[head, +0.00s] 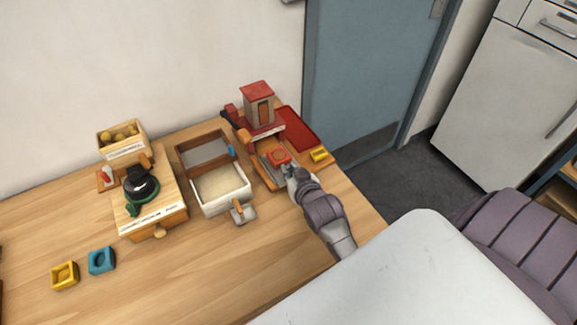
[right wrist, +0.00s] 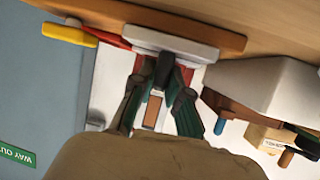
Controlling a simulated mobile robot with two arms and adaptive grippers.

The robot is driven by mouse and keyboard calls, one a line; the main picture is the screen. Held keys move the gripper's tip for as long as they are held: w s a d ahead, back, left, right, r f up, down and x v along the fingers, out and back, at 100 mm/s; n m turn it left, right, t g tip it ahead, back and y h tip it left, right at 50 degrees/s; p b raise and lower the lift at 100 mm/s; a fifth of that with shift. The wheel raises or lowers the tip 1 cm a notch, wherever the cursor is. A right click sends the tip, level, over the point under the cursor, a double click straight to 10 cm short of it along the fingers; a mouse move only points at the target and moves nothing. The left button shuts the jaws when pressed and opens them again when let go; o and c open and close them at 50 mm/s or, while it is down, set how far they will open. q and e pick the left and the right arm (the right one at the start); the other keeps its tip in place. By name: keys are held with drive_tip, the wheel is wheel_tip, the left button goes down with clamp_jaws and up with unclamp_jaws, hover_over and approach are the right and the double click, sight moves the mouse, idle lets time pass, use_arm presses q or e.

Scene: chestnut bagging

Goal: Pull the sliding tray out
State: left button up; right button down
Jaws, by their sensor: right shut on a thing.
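The sliding tray (head: 268,172) is an orange-wood piece with a grey bed, below a small red-roofed house-shaped unit (head: 259,106) near the table's right end. A red-orange square piece (head: 280,157) sits at the tray's front. My right gripper (head: 290,175) is at the front end of the tray. In the right wrist view my right gripper (right wrist: 163,86) is shut on a dark handle (right wrist: 164,66), in front of a pale plate and a wooden bar (right wrist: 188,37). How far out the tray stands is hard to tell. My left gripper is out of view.
A white box (head: 221,191) with pale grains and a scoop (head: 242,212) stand left of the tray. The front of the wooden table (head: 190,280) is mostly clear.

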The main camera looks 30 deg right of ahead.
drive_tip(key=c, duration=1.1)
unclamp_jaws()
drive_tip(key=shift+s, duration=0.15)
drive_tip(key=shift+c, duration=0.2)
drive_tip(key=v, duration=1.2)
